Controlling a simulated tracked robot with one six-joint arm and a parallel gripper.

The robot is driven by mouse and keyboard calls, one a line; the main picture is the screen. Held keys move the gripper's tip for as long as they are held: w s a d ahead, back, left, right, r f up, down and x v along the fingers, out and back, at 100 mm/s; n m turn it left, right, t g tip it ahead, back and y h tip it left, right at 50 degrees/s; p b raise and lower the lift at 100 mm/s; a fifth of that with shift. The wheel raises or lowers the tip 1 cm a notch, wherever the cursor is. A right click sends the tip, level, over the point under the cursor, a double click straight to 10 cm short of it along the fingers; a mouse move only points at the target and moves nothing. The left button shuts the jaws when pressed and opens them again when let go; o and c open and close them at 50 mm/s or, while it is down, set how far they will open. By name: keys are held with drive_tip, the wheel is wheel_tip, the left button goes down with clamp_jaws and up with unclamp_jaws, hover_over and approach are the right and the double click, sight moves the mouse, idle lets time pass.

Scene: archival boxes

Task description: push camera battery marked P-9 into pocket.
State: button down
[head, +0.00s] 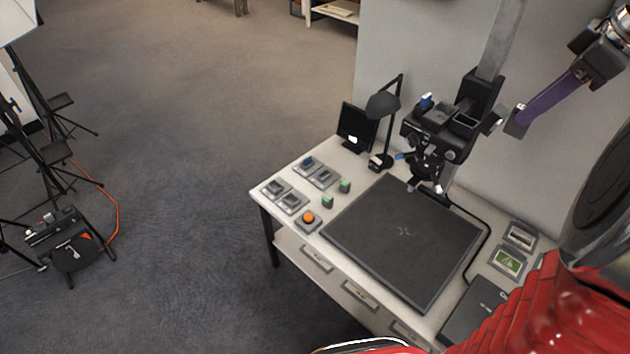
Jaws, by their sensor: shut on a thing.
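My gripper (583,76), dark, is at the upper right. It appears shut on a long purple bar (548,100) that slants down to the left and ends in a grey block. A small blue battery (425,101) with a pale patch stands partly out of the top of a black camera unit (436,133) on the stand column. No marking can be read on it, so I cannot tell whether it is P-9. The bar's end is to the right of the unit, apart from the battery. Dark openings show in the unit's top.
On the white table (262,199) are grey holders (290,203), green blocks (345,186), an orange button (308,218) and a dark board (403,240). A black lamp (384,105) and a small screen (355,126) stand left of the camera unit. The column (503,40) rises behind it.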

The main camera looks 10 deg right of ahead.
drive_tip(key=shift+a+f, duration=0.65)
drive_tip(key=shift+f, duration=0.05)
drive_tip(key=w+a+f+m+h, duration=0.1)
drive_tip(key=w+a+f+m, duration=0.1)
drive_tip(key=w+a+f, duration=0.3)
drive_tip(key=w+a+f+m+h, duration=0.1)
drive_tip(key=w+a+f+m, duration=0.2)
drive_tip(key=a+f, duration=1)
drive_tip(key=w+a+f+m+t, duration=0.1)
drive_tip(key=w+a+f+m, duration=0.1)
drive_tip(key=w+a+f, duration=0.7)
wheel_tip(320, 180, down, 4)
drive_tip(key=shift+a+r+h, duration=0.15)
drive_tip(key=shift+a+h, duration=0.05)
drive_tip(key=shift+h, duration=0.2)
